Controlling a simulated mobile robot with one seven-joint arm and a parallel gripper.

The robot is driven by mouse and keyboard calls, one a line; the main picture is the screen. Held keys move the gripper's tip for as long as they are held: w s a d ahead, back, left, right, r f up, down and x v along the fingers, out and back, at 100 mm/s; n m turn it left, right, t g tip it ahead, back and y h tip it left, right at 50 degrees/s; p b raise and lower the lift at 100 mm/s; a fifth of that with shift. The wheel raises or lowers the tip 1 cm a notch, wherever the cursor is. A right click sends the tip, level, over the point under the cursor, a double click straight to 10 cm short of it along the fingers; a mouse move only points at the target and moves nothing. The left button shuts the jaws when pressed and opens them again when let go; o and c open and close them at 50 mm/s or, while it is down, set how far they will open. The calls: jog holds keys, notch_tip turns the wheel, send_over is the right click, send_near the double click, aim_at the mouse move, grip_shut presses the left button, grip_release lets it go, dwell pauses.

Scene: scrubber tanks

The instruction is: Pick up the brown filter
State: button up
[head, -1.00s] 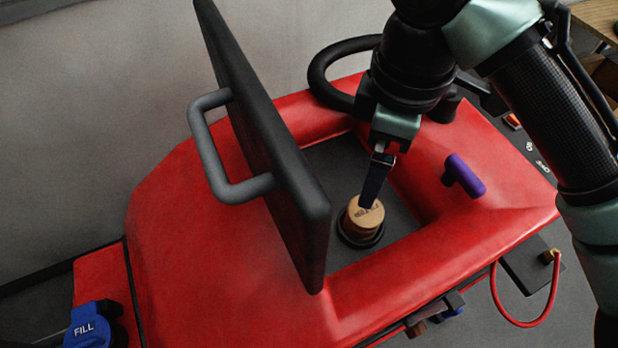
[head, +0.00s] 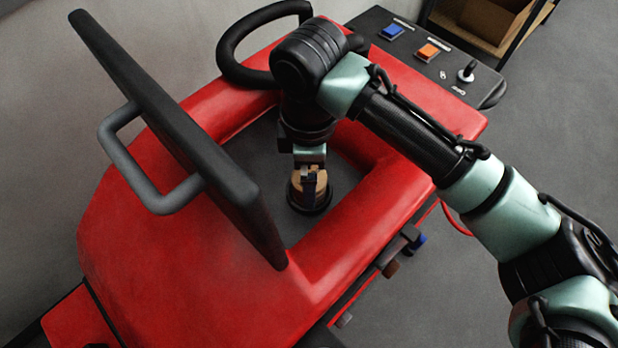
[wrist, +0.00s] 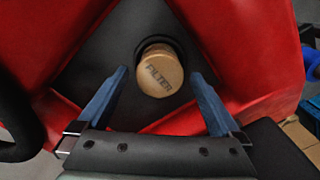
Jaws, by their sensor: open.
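The brown filter (head: 297,190) is a short tan cylinder standing in a dark round socket on the grey floor of the red machine's open recess. In the wrist view the filter (wrist: 160,72) shows its top, lettered "FILTER", between the tips of my two blue fingers. My gripper (head: 311,180) is open and points down over the filter, with a finger overlapping it in the head view. In the wrist view my gripper (wrist: 158,76) has one finger on each side.
A black raised lid (head: 190,140) with a grey handle (head: 150,180) stands left of the recess. A black steering wheel (head: 232,50) is behind it. The red rim (head: 375,215) surrounds the recess. A control panel (head: 430,50) with blue and orange buttons is at the back right.

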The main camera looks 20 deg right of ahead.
jog(key=shift+f, duration=1)
grip_shut()
notch_tip(320, 180, up, 10)
jog(key=shift+r+b, duration=0.1)
jog(key=shift+b, duration=0.55)
jog(key=shift+r, duration=0.15)
jog(key=shift+r+p, duration=0.85)
jog(key=shift+p, duration=0.3)
jog(key=shift+r+p, duration=2.45)
jog(key=shift+p, duration=0.15)
